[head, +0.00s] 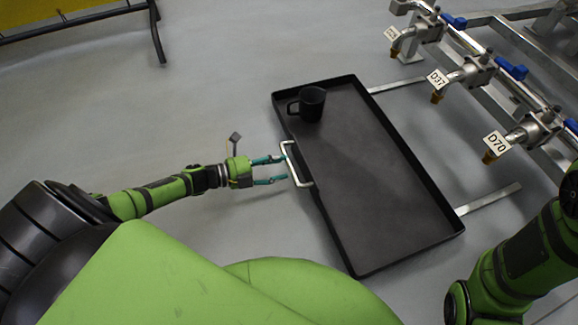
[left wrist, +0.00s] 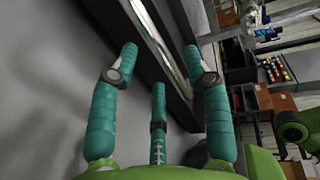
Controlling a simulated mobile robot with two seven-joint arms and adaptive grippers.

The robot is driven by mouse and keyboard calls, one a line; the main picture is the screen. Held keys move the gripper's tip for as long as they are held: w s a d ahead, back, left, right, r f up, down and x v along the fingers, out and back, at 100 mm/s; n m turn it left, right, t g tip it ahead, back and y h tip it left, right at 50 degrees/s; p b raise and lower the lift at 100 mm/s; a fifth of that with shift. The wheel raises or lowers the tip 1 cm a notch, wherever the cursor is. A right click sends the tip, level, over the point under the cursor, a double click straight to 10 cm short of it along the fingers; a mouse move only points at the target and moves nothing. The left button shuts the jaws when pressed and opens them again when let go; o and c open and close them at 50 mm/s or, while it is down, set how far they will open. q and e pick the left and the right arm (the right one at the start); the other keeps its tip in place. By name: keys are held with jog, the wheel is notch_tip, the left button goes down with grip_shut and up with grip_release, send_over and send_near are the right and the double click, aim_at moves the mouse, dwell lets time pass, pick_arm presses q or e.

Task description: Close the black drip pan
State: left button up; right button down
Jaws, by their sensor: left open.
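The black drip pan (head: 375,175) is a wide shallow tray, pulled out on two metal rails in the head view. A pale metal handle (head: 292,165) is fixed to its near-left side. A black mug (head: 312,104) stands upright in the pan's far-left corner. My left gripper (head: 284,170) is open at the handle, its teal fingertips close to the bar; I cannot tell whether they touch. In the left wrist view the open fingers (left wrist: 160,62) point toward the pale handle (left wrist: 160,40) and the pan's dark side. My right gripper is out of view.
A row of metal taps with tags, including D37 (head: 437,78) and D70 (head: 497,143), stands beyond the pan on a metal frame. Rails (head: 490,198) stick out behind the pan. A yellow-topped bench (head: 70,20) is at upper left. The grey floor left of the pan is clear.

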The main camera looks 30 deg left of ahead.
aim_at(290, 164)
pick_arm(q)
jog(key=b+x, duration=0.1)
jog(key=x, duration=0.1)
jog(key=shift+w+d+f, duration=0.15)
jog(key=shift+w+f, duration=0.05)
jog(key=shift+f, duration=0.05)
jog(key=shift+w+d, duration=0.4)
jog(key=shift+w, duration=0.05)
grip_shut()
jog(key=shift+d, duration=0.1)
